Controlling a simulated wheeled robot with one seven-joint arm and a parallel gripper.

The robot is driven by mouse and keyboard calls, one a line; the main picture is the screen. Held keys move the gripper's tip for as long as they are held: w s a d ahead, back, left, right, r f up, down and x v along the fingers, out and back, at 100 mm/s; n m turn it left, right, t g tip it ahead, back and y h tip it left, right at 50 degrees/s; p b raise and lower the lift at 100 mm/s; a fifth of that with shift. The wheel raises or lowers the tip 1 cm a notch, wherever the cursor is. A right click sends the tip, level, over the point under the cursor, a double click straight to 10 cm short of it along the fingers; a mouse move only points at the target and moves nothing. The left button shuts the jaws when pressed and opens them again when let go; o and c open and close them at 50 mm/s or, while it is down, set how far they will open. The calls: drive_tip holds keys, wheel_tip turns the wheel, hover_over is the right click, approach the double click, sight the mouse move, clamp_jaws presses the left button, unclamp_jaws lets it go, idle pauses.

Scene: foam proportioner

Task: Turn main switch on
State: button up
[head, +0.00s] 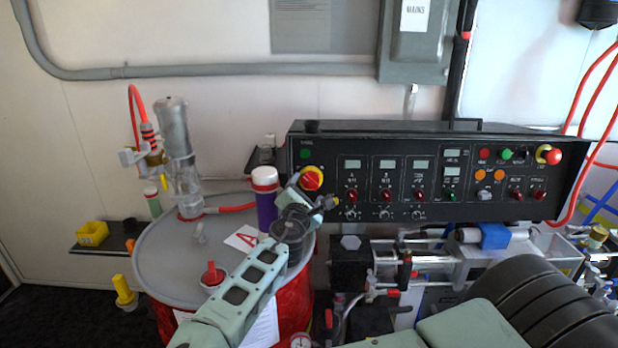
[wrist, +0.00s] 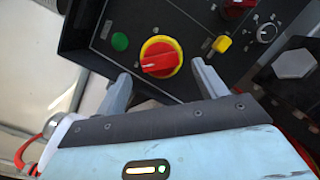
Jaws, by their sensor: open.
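The main switch (head: 311,178) is a red rotary knob on a yellow round plate at the left end of the black control panel (head: 460,215). In the wrist view the switch (wrist: 160,57) shows close up, its red handle lying nearly level in the picture. My gripper (wrist: 162,85) is open, with one grey finger on each side below the switch. The knob lies just beyond the gap between the fingertips, and I see no contact. In the head view my gripper (head: 322,196) is small beside the switch, partly hidden by my wrist.
A green round light (wrist: 120,41) sits left of the switch, and a yellow knob (wrist: 222,43) right of it. A purple cylinder (head: 266,205) stands near my arm on the grey drum lid (head: 165,262). A grey mains box (head: 418,45) hangs above the panel.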

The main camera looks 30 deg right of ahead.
sight(310, 183)
drive_tip(key=shift+p+x, duration=0.6)
drive_tip(key=shift+x, duration=1.35)
drive_tip(key=c, duration=1)
